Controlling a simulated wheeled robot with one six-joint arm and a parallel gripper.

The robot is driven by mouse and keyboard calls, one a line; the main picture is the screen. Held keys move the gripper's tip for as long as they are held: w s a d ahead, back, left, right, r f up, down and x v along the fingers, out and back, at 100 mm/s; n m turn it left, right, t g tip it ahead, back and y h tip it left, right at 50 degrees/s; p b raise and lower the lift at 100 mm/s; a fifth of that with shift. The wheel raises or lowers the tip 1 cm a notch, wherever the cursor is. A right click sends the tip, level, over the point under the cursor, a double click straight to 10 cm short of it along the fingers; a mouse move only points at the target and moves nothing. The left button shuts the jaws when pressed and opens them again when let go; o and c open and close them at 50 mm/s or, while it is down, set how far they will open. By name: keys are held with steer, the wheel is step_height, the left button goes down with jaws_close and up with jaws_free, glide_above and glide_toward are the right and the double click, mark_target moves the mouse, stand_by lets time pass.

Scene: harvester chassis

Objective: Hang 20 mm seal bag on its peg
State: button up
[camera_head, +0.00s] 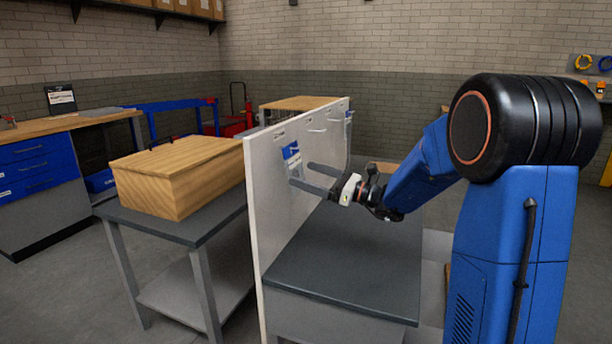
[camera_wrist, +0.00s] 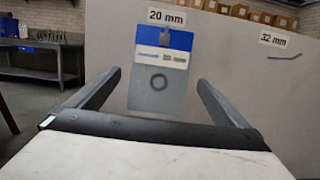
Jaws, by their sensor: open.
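The 20 mm seal bag (camera_wrist: 155,88) is a clear pouch with a blue header and a dark ring inside. It hangs upright against the white board (camera_wrist: 235,75), under the "20 mm" label (camera_wrist: 167,17). A small grey peg end (camera_wrist: 165,34) shows at the top of its header. In the head view the bag (camera_head: 291,153) shows as a blue and white patch on the board. My gripper (camera_wrist: 158,78) is open, with one finger on each side of the bag and a visible gap to both. It also shows in the head view (camera_head: 301,173), close to the board.
A "32 mm" label (camera_wrist: 273,40) and a bare peg (camera_wrist: 285,56) are to the right on the board. Another bag (camera_head: 348,117) hangs near the board's far end. A dark bench top (camera_head: 350,265) below my arm is clear. A wooden box (camera_head: 180,175) stands behind the board.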

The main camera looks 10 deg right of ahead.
steer(key=v, duration=1.6)
steer(key=s+a+f+n+g+h, duration=0.35)
steer(key=s+a+n+g, duration=0.2)
steer(key=s+a, duration=0.35)
steer(key=s+a+f+n+g+h, duration=0.2)
steer(key=s+a+f+n+g, duration=0.2)
steer(key=s+a+n, duration=0.55)
steer(key=s+d+f+n+t+h, duration=0.2)
steer(key=s+d+f+n+h, duration=0.2)
steer(key=s+d+n+h, duration=0.6)
steer(key=shift+s+d+h, duration=0.45)
steer(key=shift+s+d, duration=0.75)
steer(key=shift+s, duration=1.55)
steer(key=shift+t, duration=0.25)
